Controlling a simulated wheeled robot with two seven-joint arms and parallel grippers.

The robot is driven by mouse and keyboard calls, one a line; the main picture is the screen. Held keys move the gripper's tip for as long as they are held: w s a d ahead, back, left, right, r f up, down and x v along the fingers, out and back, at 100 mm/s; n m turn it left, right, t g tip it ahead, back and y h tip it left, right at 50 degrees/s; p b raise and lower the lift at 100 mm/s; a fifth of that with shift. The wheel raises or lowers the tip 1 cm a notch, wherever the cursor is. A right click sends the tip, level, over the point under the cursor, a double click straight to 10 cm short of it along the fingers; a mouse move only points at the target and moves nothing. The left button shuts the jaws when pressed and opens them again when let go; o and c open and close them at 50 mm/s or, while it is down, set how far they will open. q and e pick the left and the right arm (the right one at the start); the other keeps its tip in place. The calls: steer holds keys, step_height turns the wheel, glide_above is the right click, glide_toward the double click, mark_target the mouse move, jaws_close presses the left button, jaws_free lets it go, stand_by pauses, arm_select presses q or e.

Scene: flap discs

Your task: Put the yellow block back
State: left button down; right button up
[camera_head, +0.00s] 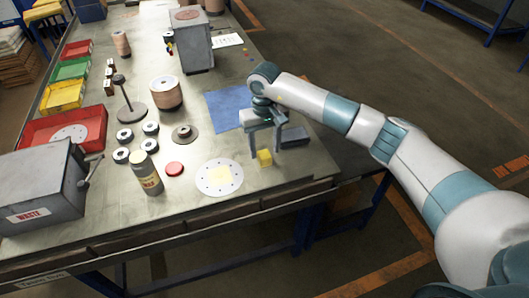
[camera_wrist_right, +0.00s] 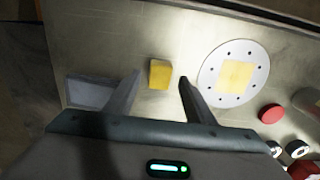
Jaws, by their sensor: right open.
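The yellow block (camera_head: 264,157) stands on the table near its front edge, to the right of a white round disc (camera_head: 208,187) with small dark holes and a yellow square (camera_head: 220,174) in its middle. My right gripper (camera_head: 267,150) is open above the block. In the right wrist view, the block (camera_wrist_right: 160,74) shows between the two fingertips (camera_wrist_right: 159,80), apart from both, and the disc (camera_wrist_right: 208,75) with its yellow square (camera_wrist_right: 236,76) lies to the right. My left gripper is not in view.
A blue mat (camera_head: 228,108) and a grey flat piece (camera_head: 295,137) lie near the right gripper. A grey waste box (camera_head: 40,185) and coloured bins line the left side.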

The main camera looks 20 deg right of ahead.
mark_target(264, 154)
step_height(264, 154, up, 10)
steer(key=b, duration=0.3)
steer(key=shift+b, duration=0.4)
